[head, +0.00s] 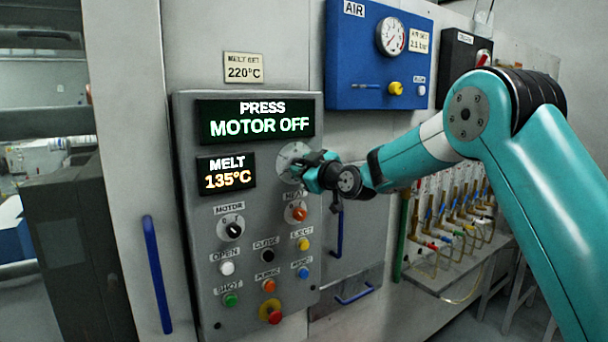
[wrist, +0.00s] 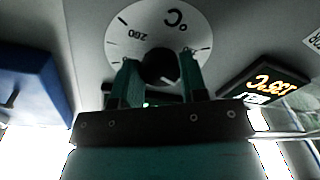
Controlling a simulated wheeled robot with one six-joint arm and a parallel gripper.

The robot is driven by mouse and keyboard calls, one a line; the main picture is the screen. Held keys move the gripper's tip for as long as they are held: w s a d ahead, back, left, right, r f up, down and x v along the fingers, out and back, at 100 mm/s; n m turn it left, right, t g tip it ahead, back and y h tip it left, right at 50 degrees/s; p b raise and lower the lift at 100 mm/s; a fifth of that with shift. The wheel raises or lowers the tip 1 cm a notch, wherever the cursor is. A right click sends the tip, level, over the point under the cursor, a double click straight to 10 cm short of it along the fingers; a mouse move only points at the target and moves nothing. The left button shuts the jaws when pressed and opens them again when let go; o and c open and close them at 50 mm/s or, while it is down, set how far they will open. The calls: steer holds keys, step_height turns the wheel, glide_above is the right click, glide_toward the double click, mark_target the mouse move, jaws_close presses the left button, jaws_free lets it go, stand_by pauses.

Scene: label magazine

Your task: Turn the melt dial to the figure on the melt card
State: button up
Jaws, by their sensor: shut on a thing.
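The melt dial (head: 291,153) is a pale disc on the grey control panel, partly hidden by my gripper in the head view. The melt card (head: 244,68) above the panel reads "MELT SET 220°C". The melt display (head: 226,174) reads "MELT 135°C" in the head view.
A press display (head: 255,119) reads "PRESS MOTOR OFF". A blue air box (head: 376,55) is mounted at upper right.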

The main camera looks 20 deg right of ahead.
steer(key=shift+a+f+m+t+h+b, duration=0.1)
steer(key=shift+m+t+h+b, duration=0.2)
steer(key=shift+m+b, duration=2.8)
steer(key=shift+a+m+t+h+b, duration=0.1)
steer(key=shift+m+t+h+b, duration=0.15)
steer(key=shift+m+b, duration=2.8)
steer(key=shift+m+p, duration=1.05)
steer(key=shift+m, duration=0.2)
steer(key=o, duration=0.9)
steer(key=shift+d, duration=0.1)
steer(key=shift+s, duration=0.15)
